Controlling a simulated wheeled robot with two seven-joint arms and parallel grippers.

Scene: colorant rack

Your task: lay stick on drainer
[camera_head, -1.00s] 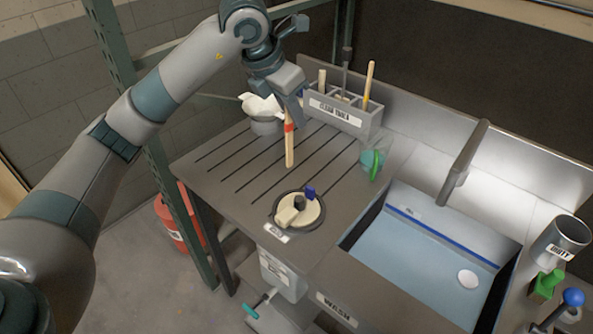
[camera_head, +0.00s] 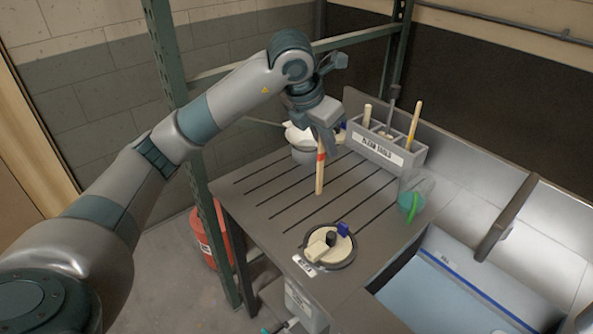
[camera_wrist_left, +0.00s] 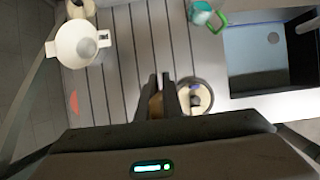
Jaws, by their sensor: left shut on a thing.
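My left gripper (camera_head: 324,142) is shut on a wooden stick (camera_head: 320,178) with a red band. The stick hangs about upright below the fingers, over the grooved drainer (camera_head: 270,215). I cannot tell whether its lower tip touches the surface. In the left wrist view the gripper fingers (camera_wrist_left: 156,84) point down at the grooves of the drainer (camera_wrist_left: 125,70), and the stick is mostly hidden between them. My right gripper is not in view.
A grey "CLEAN TOOLS" caddy (camera_head: 382,152) with upright tools stands behind. A white-topped pot (camera_head: 303,148) stands at the back left, a teal cup with green handle (camera_head: 410,203) at right. A round dish with blocks (camera_head: 330,246) sits in front; the sink (camera_head: 430,290) lies right.

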